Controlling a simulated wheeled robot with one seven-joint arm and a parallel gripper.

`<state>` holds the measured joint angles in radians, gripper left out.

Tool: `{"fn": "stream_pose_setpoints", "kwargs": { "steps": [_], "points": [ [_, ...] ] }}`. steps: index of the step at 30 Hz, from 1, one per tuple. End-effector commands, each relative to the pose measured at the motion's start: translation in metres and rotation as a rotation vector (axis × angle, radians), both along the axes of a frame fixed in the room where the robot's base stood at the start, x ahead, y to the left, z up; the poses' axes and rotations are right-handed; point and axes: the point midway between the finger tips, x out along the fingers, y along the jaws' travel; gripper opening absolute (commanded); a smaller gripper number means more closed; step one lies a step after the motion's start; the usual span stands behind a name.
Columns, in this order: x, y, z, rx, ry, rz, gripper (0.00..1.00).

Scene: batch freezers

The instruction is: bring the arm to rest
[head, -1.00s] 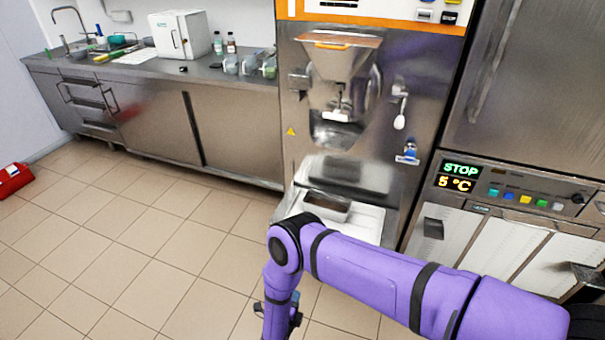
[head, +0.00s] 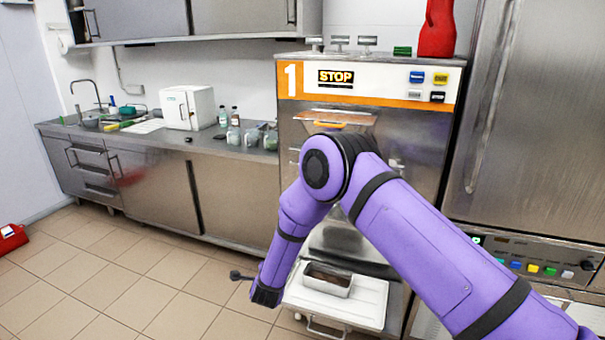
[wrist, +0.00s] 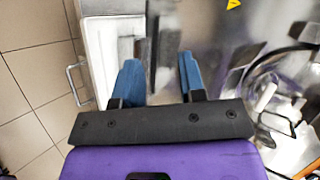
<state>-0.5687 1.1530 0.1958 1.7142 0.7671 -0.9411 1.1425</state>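My purple arm (head: 420,250) rises from the lower right to a bent elbow in front of the batch freezer (head: 440,150). Its forearm hangs down to the left. In the wrist view my gripper (wrist: 160,76) has its two blue fingers apart, with nothing visibly held between them. In the head view the fingers cannot be made out at the dark lower end of the arm. That end hangs left of a metal pan (head: 328,280) on the white shelf (head: 368,302) of the freezer. The freezer's display reads STOP beside a large 1. The elbow hides part of the freezer's front.
A steel counter (head: 160,180) runs along the left wall, with a white box (head: 188,108) and several jars on it. A tall steel cabinet (head: 540,120) stands at the right. The tiled floor between is clear.

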Motion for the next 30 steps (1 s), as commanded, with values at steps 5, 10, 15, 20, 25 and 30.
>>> {"fn": "stream_pose_setpoints", "kwargs": {
  "steps": [5, 10, 15, 20, 25, 30],
  "points": [
    [0.023, -0.013, 0.079, -0.039, 0.018, 0.106, 0.37],
    [0.032, -0.033, 0.147, -0.094, 0.035, 0.209, 0.37],
    [0.030, -0.058, 0.213, -0.162, 0.047, 0.311, 0.37],
    [0.020, -0.088, 0.270, -0.235, 0.059, 0.402, 0.37],
    [0.000, -0.123, 0.325, -0.320, 0.069, 0.494, 0.37],
    [-0.029, -0.161, 0.373, -0.414, 0.085, 0.580, 0.37]
  ]
}}
